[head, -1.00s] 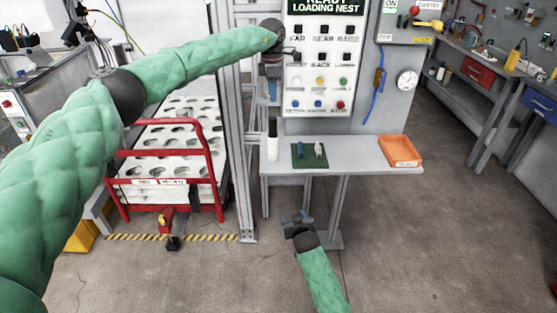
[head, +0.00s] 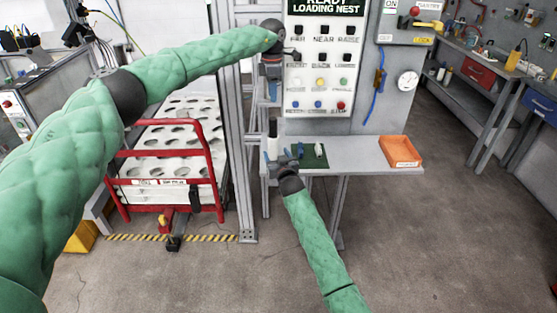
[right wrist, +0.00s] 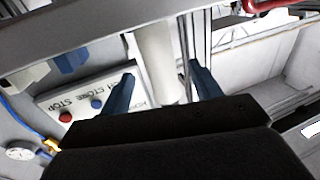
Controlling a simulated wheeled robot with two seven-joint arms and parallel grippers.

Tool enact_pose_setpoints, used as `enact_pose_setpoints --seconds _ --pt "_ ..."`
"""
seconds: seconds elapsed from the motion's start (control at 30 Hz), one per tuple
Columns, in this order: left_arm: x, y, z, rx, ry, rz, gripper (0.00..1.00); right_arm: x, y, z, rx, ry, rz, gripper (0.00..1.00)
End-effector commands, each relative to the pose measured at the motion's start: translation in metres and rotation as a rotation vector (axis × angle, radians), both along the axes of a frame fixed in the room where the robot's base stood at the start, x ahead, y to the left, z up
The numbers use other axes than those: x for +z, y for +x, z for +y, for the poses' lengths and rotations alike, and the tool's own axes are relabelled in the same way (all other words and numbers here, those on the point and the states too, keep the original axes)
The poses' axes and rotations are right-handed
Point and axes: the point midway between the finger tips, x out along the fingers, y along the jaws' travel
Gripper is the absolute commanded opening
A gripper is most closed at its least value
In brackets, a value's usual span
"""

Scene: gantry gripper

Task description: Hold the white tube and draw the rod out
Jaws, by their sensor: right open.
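The white tube (head: 272,148) stands upright near the left end of the grey bench, with a dark part (head: 273,128) at its top that may be the rod. My right gripper (head: 277,157) is open just in front of the tube's lower part. In the right wrist view the pale tube (right wrist: 155,55) shows between and beyond the two blue fingers of this gripper (right wrist: 162,88), with gaps on both sides. My left gripper (head: 271,92) points down above the tube; its fingertips are small and I cannot tell whether they are apart.
The grey bench (head: 360,155) bears a green mat (head: 313,160) with small items and an orange tray (head: 400,151). A button panel (head: 318,80) rises behind. Metal uprights (head: 236,120) and a red-railed cart (head: 165,153) stand to the left. The bench between mat and tray is clear.

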Motion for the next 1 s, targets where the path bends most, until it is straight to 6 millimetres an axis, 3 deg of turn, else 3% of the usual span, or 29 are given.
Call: enact_pose_setpoints --seconds 0.33,0.77,1.0 --pt "0.000 0.000 0.000 0.000 0.000 0.000 0.36 0.000 0.042 0.011 0.000 -0.001 0.001 0.63" --pt "0.000 0.000 0.000 0.000 0.000 0.000 0.36 0.000 0.050 0.013 0.000 -0.001 0.000 0.63" --pt "0.000 0.000 0.000 0.000 0.000 0.000 0.36 0.000 0.050 0.013 0.000 -0.001 0.000 0.20"
